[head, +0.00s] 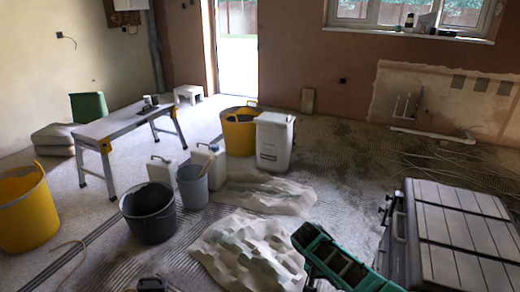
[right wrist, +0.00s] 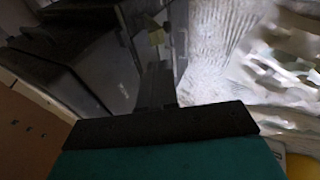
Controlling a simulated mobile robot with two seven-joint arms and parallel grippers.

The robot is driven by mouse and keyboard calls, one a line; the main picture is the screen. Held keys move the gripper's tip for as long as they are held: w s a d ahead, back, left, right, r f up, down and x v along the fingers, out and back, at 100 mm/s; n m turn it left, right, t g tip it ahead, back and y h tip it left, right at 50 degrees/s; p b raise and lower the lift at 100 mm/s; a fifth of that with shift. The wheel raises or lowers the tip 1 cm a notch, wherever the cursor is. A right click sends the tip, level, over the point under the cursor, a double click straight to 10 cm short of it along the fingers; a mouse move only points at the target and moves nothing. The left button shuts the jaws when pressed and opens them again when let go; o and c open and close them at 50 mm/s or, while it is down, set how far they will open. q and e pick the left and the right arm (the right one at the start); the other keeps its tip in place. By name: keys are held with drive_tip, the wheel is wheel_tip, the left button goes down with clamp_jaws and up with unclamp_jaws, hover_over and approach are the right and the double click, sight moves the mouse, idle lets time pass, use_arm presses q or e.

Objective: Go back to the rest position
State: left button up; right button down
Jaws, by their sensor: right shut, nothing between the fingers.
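The teal and black part of my right arm (head: 345,262) rises from the bottom edge in the head view, between the plastic sheeting and the dark workbench. Its fingertips cannot be made out there. In the right wrist view my right gripper (right wrist: 157,85) shows as dark fingers beyond a black bar and a teal body. It is shut and empty. My left gripper cannot be identified in either view.
A slatted grey-black workbench (head: 455,225) stands close at the right. Crumpled pale sheeting (head: 250,250) lies in front. A black bucket (head: 150,215), yellow tubs (head: 25,210) and a trestle (head: 120,125) stand to the left. A small dark object (head: 152,284) is at the bottom edge.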

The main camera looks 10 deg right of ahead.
drive_tip(key=s+a+f+n+t+y+p, duration=0.2)
drive_tip(key=s+a+f+n+t+y, duration=0.1)
drive_tip(key=s+a, duration=0.2)
drive_tip(key=s+a+f+n+t+y+p, duration=0.1)
drive_tip(key=s+a+f+n+t+y, duration=0.1)
drive_tip(key=s+a+t+y, duration=0.25)
use_arm(q)
drive_tip(key=a+r+p, duration=0.1)
drive_tip(key=s+r+p, duration=0.1)
drive_tip(key=r, duration=0.1)
drive_tip(key=shift+a+y, duration=0.4)
use_arm(e)
drive_tip(key=s+d+r+n+t, duration=0.1)
drive_tip(key=s+r+n+t, duration=0.2)
drive_tip(key=s+r, duration=0.5)
wheel_tip(320, 180, up, 4)
drive_tip(key=shift+s+r+t, duration=0.15)
drive_tip(key=shift+s+t, duration=0.1)
drive_tip(key=shift+t, duration=0.3)
use_arm(q)
drive_tip(key=shift+w, duration=0.1)
use_arm(e)
drive_tip(key=shift+w+a+y, duration=0.1)
drive_tip(key=shift+w+y, duration=0.05)
drive_tip(key=shift+y, duration=0.1)
